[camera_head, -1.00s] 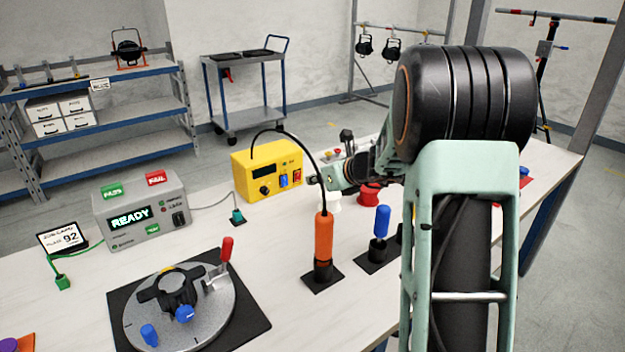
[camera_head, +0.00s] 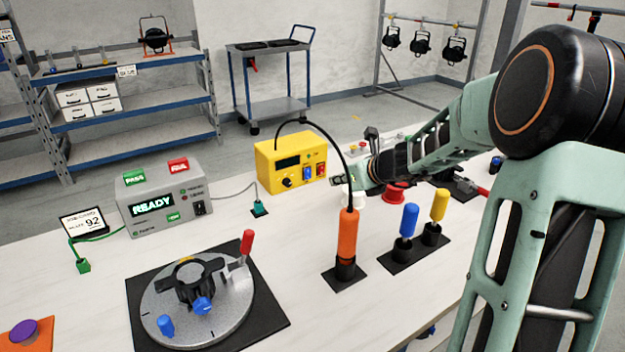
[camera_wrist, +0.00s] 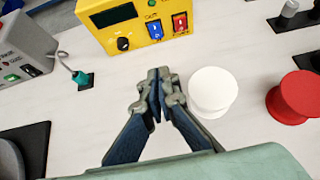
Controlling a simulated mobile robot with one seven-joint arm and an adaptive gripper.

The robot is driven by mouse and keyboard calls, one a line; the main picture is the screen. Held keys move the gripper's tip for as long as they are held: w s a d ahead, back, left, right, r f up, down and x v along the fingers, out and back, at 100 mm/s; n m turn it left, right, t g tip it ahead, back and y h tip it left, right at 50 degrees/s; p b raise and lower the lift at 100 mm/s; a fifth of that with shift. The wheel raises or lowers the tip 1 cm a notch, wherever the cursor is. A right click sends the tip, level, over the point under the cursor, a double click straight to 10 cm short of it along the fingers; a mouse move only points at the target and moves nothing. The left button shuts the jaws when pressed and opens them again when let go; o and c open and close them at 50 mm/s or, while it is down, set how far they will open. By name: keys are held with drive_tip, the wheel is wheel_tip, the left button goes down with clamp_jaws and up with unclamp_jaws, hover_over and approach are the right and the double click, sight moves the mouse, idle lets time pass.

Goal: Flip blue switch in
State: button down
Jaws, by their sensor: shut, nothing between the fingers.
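The blue switch (camera_wrist: 153,27) is on the front panel of the yellow box (camera_wrist: 118,38), beside a red switch (camera_wrist: 179,22) and a black knob (camera_wrist: 123,44). In the head view the blue switch (camera_head: 307,173) is also visible on the yellow box (camera_head: 268,152). My gripper (camera_wrist: 159,72) is shut and empty, with its fingertips in front of the panel, below the blue switch in the wrist view and apart from it. In the head view my gripper (camera_head: 338,181) is just right of the yellow box, small and partly hard to make out.
A white spool (camera_wrist: 212,90) and a red spool (camera_wrist: 296,97) stand right of my gripper. An orange-handled tool (camera_head: 347,236) with a black cable stands in front of the yellow box. The grey READY box (camera_head: 165,200) is at left.

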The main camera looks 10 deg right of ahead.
idle(0.3)
drive_tip(key=b, duration=0.2)
approach(308, 179)
wheel_tip(308, 179, down, 3)
drive_tip(key=shift+w+f, duration=0.15)
drive_tip(key=shift+f, duration=0.05)
drive_tip(key=w, duration=0.1)
drive_tip(key=w+a+p, duration=0.1)
drive_tip(key=w, duration=0.1)
drive_tip(key=shift+w+a+f, duration=0.1)
drive_tip(key=shift+a+f, duration=0.15)
drive_tip(key=shift+f, duration=0.05)
drive_tip(key=shift+w+a+f, duration=0.15)
drive_tip(key=shift+w+a, duration=0.05)
drive_tip(key=shift+w, duration=0.4)
drive_tip(key=shift+w+f+b, duration=0.1)
drive_tip(key=shift+f+b, duration=0.2)
drive_tip(key=shift+b, duration=0.8)
drive_tip(key=shift+w+f+t+b, duration=0.1)
drive_tip(key=shift+t+b, duration=0.3)
drive_tip(key=shift+b, duration=0.7)
drive_tip(key=shift+a+r+p, duration=0.1)
drive_tip(key=shift+r+p, duration=0.25)
drive_tip(key=shift+p, duration=0.05)
drive_tip(key=shift+r, duration=0.1)
